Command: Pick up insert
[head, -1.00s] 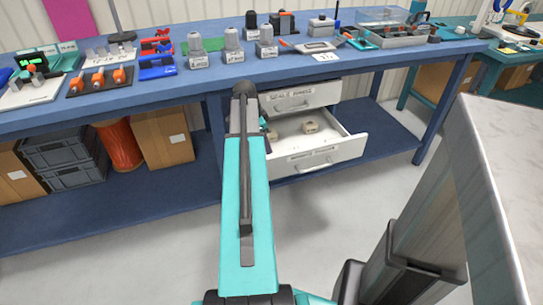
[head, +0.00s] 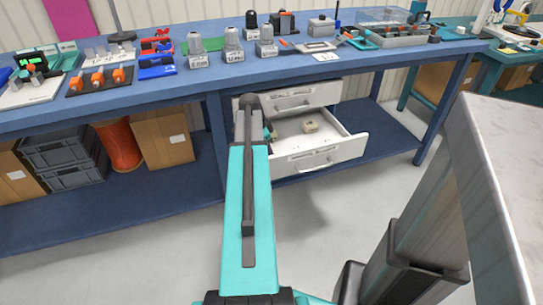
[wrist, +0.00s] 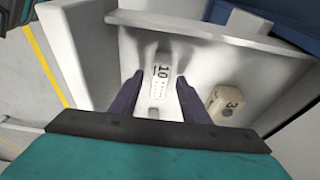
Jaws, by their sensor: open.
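A pale insert marked "10" (wrist: 160,82) lies in the open drawer (wrist: 205,75), seen in the wrist view. My gripper (wrist: 159,76) is open, with one dark finger on each side of this insert. I cannot tell whether the fingers touch it. A cream insert marked "3" (wrist: 226,102) lies to the right of the fingers. In the head view the open lower drawer (head: 338,150) shows one cream insert (head: 311,126). My arm hides the drawer's left part and the gripper's tips there.
The upper drawer (head: 302,97) is above the open one, under the blue bench (head: 200,75). The bench top holds grey labelled parts (head: 233,45) and a rack with orange parts (head: 98,80). The drawer walls stand close around my gripper.

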